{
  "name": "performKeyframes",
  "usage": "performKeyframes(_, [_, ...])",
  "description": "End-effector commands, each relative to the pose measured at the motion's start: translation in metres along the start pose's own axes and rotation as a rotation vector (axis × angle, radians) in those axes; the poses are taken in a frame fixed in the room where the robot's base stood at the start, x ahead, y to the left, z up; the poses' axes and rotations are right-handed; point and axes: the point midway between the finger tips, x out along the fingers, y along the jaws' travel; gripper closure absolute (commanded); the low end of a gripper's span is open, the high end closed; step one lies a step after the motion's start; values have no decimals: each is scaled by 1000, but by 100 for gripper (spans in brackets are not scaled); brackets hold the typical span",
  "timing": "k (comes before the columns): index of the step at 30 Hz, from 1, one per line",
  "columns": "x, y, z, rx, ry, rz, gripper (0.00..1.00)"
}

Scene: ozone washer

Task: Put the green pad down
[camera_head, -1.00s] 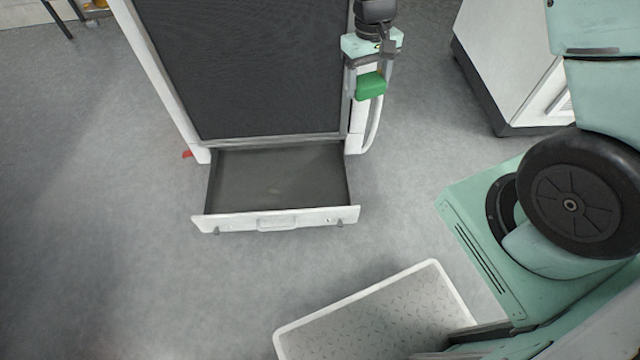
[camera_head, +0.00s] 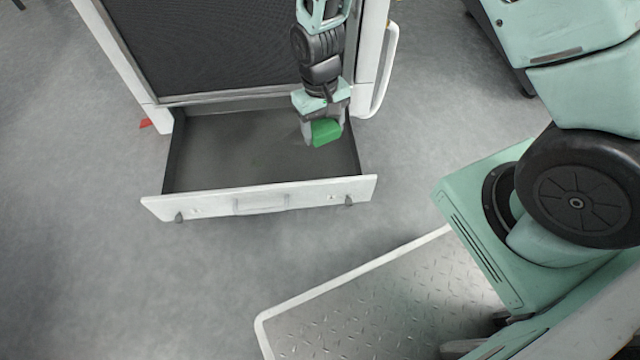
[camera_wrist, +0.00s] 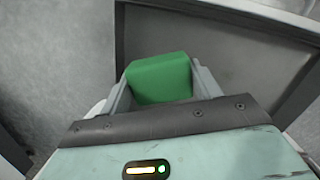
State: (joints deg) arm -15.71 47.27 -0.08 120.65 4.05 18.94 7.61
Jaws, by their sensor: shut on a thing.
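The green pad (camera_head: 326,132) is held between the fingers of my gripper (camera_head: 322,130), which is shut on it. In the head view it is over the right part of an open drawer. The drawer (camera_head: 230,150) has a grey inside and a white front, and it looks empty. In the wrist view the green pad (camera_wrist: 160,79) sits between my two grey fingers, with the drawer's grey floor (camera_wrist: 230,60) beyond it. I cannot tell how high the pad is above the drawer floor.
The drawer pulls out from a white-framed cart with a dark mesh panel (camera_head: 220,45). A white handle rail (camera_head: 384,70) stands at its right. Grey floor (camera_head: 90,260) is clear at the left.

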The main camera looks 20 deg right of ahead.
Motion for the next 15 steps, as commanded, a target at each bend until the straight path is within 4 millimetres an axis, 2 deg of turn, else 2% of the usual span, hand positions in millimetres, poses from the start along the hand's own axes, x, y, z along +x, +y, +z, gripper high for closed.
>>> performKeyframes(1, [20, -4, -1, -3, -1, 0, 55])
performKeyframes(11, [54, -11, -1, -7, -1, -1, 55])
performKeyframes(15, [82, -11, -4, -6, -2, -1, 55])
